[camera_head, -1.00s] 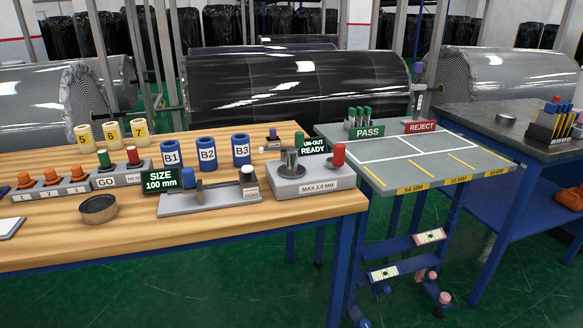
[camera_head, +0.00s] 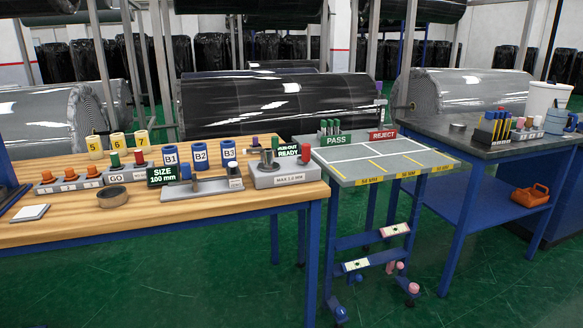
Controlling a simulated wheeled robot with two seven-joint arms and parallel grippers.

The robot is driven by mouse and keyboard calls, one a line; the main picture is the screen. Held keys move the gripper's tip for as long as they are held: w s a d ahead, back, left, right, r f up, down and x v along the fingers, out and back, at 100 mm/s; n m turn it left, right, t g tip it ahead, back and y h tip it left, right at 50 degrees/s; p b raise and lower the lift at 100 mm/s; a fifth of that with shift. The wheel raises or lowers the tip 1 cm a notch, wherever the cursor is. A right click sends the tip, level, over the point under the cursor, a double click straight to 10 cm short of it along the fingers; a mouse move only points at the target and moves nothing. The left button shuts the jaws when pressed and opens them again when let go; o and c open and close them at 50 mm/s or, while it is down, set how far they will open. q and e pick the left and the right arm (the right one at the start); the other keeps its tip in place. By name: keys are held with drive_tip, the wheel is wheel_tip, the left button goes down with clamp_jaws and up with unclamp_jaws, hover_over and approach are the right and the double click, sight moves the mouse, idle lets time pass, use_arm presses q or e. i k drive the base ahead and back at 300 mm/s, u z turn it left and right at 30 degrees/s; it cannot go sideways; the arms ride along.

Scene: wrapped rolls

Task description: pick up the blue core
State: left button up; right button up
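Three blue cores stand upright in a row near the back of the wooden table (camera_head: 60,230). They are labelled B1 (camera_head: 170,158), B2 (camera_head: 200,156) and B3 (camera_head: 229,153). A smaller blue piece (camera_head: 186,172) sits on the grey gauge (camera_head: 205,188) in front of them, behind the green "SIZE 100 mm" sign (camera_head: 162,175). Neither of my grippers shows in the head view.
Yellow cores (camera_head: 117,144), orange-capped holders (camera_head: 70,174) and a round dish (camera_head: 111,197) are left of the blue cores. A grey fixture (camera_head: 283,174) is at their right. A marked sorting table (camera_head: 345,170) and a dark bench (camera_head: 480,148) stand further right.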

sight(228, 147)
drive_tip(key=z, duration=2.25)
drive_tip(key=i, duration=0.2)
drive_tip(key=u, duration=1.7)
drive_tip(key=i, duration=1)
drive_tip(key=u, duration=0.85)
